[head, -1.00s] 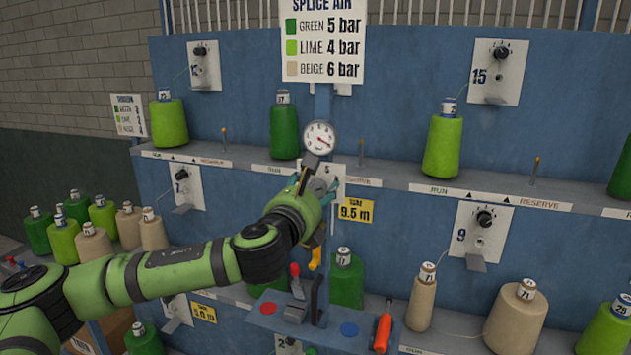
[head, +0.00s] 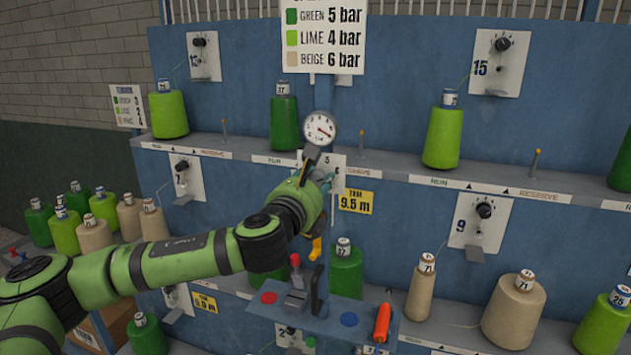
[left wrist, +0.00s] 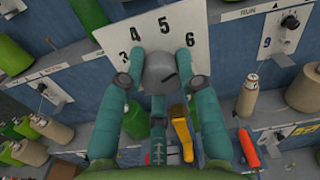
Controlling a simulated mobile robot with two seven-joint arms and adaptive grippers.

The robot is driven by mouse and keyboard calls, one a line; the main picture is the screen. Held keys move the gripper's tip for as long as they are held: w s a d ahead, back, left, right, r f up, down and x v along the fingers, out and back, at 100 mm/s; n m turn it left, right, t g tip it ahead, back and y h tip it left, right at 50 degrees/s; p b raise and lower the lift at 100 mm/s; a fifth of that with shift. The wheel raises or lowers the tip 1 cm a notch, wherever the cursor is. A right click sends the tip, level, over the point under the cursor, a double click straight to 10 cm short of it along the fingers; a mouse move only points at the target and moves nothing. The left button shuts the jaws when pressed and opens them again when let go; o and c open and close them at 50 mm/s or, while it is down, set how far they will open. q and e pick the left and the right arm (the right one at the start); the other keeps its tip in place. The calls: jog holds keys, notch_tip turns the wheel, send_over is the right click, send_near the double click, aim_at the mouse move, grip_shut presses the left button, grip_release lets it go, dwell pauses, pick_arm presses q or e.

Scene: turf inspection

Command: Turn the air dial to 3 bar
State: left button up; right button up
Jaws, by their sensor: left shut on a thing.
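The air dial is a grey round knob (left wrist: 160,72) with a dark mark, in front of a white plate (left wrist: 128,42) printed 3, 4, 5 and 6. In the left wrist view the mark slants toward the right, on the 6 side. My left gripper (left wrist: 160,82) has a finger on each side of the knob and is shut on it. In the head view my left gripper (head: 320,182) hides most of the knob. The round pressure gauge (head: 320,129) stands just above; its needle points to the lower right, its figures too small to read. My right gripper is out of view.
A sign (head: 323,37) above lists green 5, lime 4 and beige 6 bar. Below the dial, a small shelf (head: 335,308) holds a red-knobbed lever, coloured buttons and an orange-handled tool (head: 382,323). Yarn cones (head: 443,138) stand on the ledges around. A yellow 9.5 m tag (head: 357,202) hangs right of the gripper.

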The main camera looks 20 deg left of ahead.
pick_arm(q)
jog(key=shift+a+r, duration=0.1)
jog(key=shift+r, duration=0.15)
